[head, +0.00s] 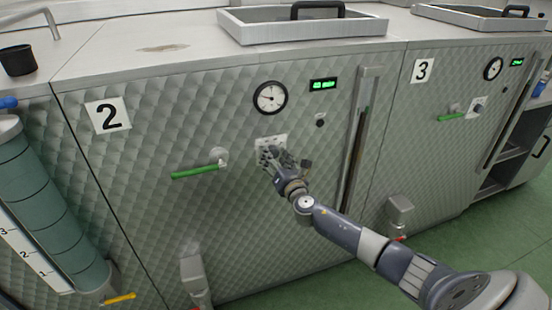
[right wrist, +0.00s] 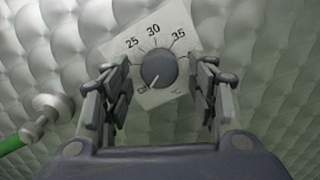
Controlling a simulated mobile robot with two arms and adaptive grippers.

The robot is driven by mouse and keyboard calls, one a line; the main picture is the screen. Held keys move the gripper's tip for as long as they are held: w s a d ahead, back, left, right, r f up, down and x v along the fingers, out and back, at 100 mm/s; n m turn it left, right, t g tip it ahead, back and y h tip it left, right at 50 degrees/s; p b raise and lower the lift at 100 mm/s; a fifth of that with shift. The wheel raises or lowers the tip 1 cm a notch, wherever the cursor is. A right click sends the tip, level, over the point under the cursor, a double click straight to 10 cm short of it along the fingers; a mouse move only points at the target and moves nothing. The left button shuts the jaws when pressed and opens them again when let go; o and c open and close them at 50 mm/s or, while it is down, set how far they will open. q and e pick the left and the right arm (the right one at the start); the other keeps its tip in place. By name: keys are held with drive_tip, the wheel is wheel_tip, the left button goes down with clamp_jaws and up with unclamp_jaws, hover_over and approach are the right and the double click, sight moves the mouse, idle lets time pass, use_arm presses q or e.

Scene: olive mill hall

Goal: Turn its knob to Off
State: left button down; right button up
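The grey round knob (right wrist: 158,70) sits on a white dial plate (right wrist: 180,48) marked 25, 30 and 35, with small lettering at lower left that looks like Off. A pale mark on the knob points down-left, toward that lettering. My right gripper (right wrist: 160,92) is open, with a finger on each side of the knob and visible gaps between. In the head view my right gripper (head: 272,158) is in front of the dial plate (head: 270,143) on the machine panel numbered 2 (head: 107,116) and hides the knob. My left gripper is not in view.
A green-handled valve (head: 195,172) sticks out left of the plate. A round gauge (head: 270,97), a lit green display (head: 323,85) and a vertical door handle (head: 358,130) are nearby. Panel 3 (head: 422,70) stands to the right. Green floor (head: 300,285) lies below.

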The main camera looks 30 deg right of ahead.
drive_tip(key=shift+r, duration=0.1)
drive_tip(key=v, duration=1.2)
idle(0.4)
drive_tip(key=s+f+m+g, duration=0.3)
drive_tip(key=s+f+m, duration=0.15)
drive_tip(key=f, duration=0.75)
drive_tip(key=s+d+f+m+g, duration=0.1)
drive_tip(key=s+f+m+g, duration=0.4)
drive_tip(key=f, duration=0.7)
drive_tip(key=s+f+m+g, duration=0.1)
drive_tip(key=s+f+m, duration=0.35)
drive_tip(key=f, duration=0.75)
drive_tip(key=s+a+f+m+g+y, duration=0.1)
drive_tip(key=s+a+f+m, duration=0.3)
drive_tip(key=s, duration=0.7)
drive_tip(key=s+a+f+m+g+y, duration=0.1)
drive_tip(key=s+a+f+m+g, duration=0.3)
drive_tip(key=s+a+f, duration=0.3)
drive_tip(key=s+a+f+m+g+y, duration=0.2)
drive_tip(key=s+a+f, duration=0.4)
drive_tip(key=s, duration=1.1)
wheel_tip(320, 180, down, 3)
drive_tip(key=shift+a+f+m+g, duration=0.1)
drive_tip(key=shift+a+m+g, duration=0.2)
drive_tip(key=shift+m, duration=0.6)
